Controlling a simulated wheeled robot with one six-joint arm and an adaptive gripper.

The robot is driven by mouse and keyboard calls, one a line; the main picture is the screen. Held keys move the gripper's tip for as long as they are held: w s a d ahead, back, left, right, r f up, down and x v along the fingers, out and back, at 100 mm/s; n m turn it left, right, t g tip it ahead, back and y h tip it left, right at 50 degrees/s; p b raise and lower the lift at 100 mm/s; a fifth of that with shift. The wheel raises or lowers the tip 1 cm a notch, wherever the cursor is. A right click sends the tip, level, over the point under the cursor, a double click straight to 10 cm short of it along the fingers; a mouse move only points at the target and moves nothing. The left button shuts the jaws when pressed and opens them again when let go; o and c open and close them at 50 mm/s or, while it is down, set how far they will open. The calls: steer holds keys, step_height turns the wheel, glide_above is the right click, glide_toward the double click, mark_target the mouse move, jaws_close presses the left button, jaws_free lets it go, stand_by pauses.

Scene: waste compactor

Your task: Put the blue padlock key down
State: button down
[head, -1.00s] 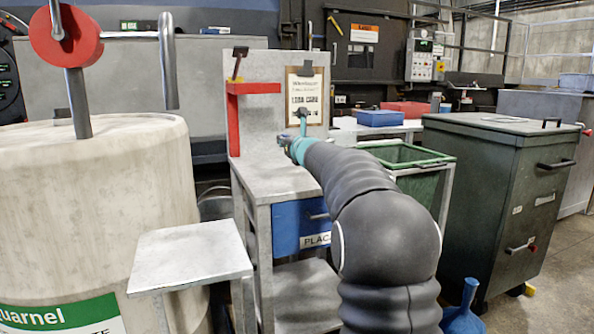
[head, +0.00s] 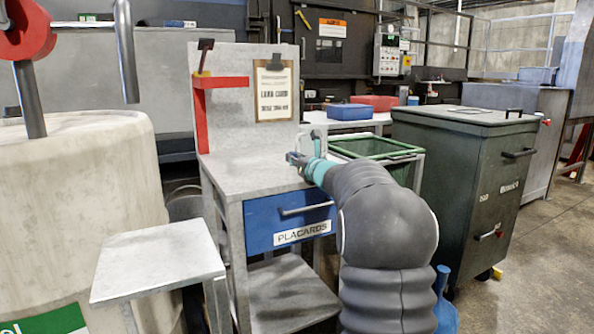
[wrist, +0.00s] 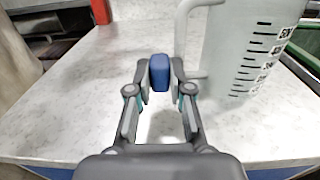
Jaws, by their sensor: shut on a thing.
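The blue padlock key (wrist: 160,70) shows in the wrist view as a small rounded blue block between my fingertips. My gripper (wrist: 160,86) is shut on it, over the pale speckled top of the bench (wrist: 80,75). In the head view my gripper (head: 298,159) is at the right part of this bench top (head: 235,178), low over it. The key cannot be made out there. I cannot tell whether the key touches the top. Any part of the key below its blue head is hidden.
A clear measuring jug (wrist: 225,50) stands close to the right of my gripper. A red bracket (head: 201,115) and a clipboard (head: 273,92) are at the bench's back. A blue placards drawer (head: 290,220) is below the top. The bench top's left part is clear.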

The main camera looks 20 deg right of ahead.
steer(key=shift+f, duration=1.65)
steer(key=shift+f+b, duration=0.1)
steer(key=shift+b, duration=0.25)
steer(key=c, duration=1.1)
jaws_free()
steer(key=shift+o, duration=0.2)
